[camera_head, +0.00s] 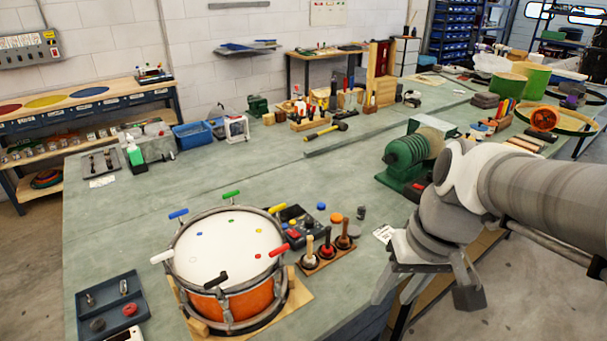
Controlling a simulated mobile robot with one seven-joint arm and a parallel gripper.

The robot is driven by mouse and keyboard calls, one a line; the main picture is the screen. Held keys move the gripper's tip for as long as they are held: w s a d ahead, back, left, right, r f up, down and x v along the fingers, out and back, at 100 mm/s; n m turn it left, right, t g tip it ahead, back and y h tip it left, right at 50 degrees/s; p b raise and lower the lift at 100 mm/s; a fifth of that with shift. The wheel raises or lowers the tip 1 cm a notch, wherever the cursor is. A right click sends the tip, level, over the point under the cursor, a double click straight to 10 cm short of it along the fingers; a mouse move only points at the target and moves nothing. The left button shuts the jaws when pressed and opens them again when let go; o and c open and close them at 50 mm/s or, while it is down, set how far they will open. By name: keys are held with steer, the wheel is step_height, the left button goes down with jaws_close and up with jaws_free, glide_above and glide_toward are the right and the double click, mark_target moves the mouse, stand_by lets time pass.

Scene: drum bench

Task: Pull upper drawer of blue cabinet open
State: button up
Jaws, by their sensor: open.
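My gripper (427,290) is at the lower right, pointing down, with its fingers apart and nothing between them. It hangs by the front edge of the green workbench (330,185), to the right of the drum. No blue cabinet with an upper drawer can be clearly made out. A dark blue-grey surface (362,325) shows below the bench edge, left of my gripper; I cannot tell whether it is part of a cabinet. Most of the space under the bench is hidden by the bench top and my arm.
An orange drum (238,308) stands on the bench's near part, with a tool rack (325,257) beside it and a dark tray (112,300) to its left. A green machine (408,158) stands close behind my arm. Floor (530,285) shows clear at lower right.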

steer(key=w+d+f+m+y+b, duration=0.15)
steer(key=f+y+b, duration=0.4)
steer(key=f, duration=0.95)
steer(key=w+d+f+m+t+y+b, duration=0.1)
steer(key=w+d+f+y+b, duration=0.2)
steer(key=f+b, duration=0.85)
steer(key=w+d+f+m+y+b, duration=0.15)
steer(key=f+y, duration=0.45)
steer(key=f, duration=1.4)
steer(key=x, duration=0.6)
steer(key=b+x, duration=0.1)
steer(key=x, duration=0.4)
steer(key=w+x, duration=0.1)
steer(key=x, duration=0.5)
steer(key=shift+a+r, duration=0.25)
steer(key=shift+r, duration=0.05)
jaws_close()
